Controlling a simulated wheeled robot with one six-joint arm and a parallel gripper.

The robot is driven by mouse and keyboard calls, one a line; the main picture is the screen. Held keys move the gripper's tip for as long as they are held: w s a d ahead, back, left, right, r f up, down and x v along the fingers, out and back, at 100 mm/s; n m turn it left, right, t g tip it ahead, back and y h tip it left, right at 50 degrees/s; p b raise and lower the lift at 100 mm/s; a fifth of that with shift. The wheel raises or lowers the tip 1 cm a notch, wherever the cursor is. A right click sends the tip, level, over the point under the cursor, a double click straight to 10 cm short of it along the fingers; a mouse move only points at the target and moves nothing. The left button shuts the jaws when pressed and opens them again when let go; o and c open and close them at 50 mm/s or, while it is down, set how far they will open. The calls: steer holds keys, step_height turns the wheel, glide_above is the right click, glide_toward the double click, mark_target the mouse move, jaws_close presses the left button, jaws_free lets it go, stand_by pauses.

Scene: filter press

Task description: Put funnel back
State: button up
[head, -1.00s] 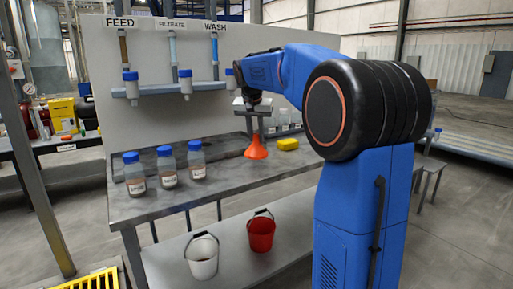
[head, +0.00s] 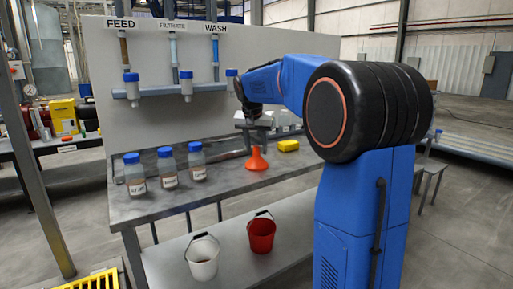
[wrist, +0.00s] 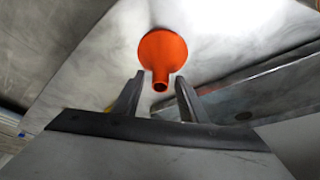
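The orange funnel (head: 256,161) is wide end down and spout up on the grey workbench (head: 150,205), in front of the yellow block. In the wrist view the funnel (wrist: 162,55) shows just past my fingertips, its spout pointing towards the camera. My gripper (head: 256,140) is above the funnel in the head view. In the wrist view my gripper (wrist: 157,88) has its two fingers apart, one on each side of the spout, with gaps between; it is open and holds nothing.
Three blue-capped bottles (head: 167,168) stand left of the funnel. A yellow block (head: 288,146) and clear bottles (head: 283,119) are behind it to the right. White (head: 202,258) and red (head: 261,234) buckets stand on the lower shelf.

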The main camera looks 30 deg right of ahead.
steer(key=v, duration=1.2)
steer(key=s+a+f+n+y, duration=0.1)
steer(key=s+a+f+n, duration=0.2)
steer(key=s, duration=0.4)
steer(key=s+a+f, duration=0.4)
steer(key=s, duration=0.2)
steer(key=s+a+f+n+y, duration=0.1)
steer(key=s+a+f+n, duration=0.2)
steer(key=s, duration=0.4)
steer(key=s+a+f+n+t+y, duration=0.1)
steer(key=s+a+f, duration=0.4)
steer(key=s+f, duration=1.1)
steer(key=shift+s+f+n, duration=0.15)
steer(key=shift+f+n, duration=0.5)
steer(key=shift+n, duration=0.15)
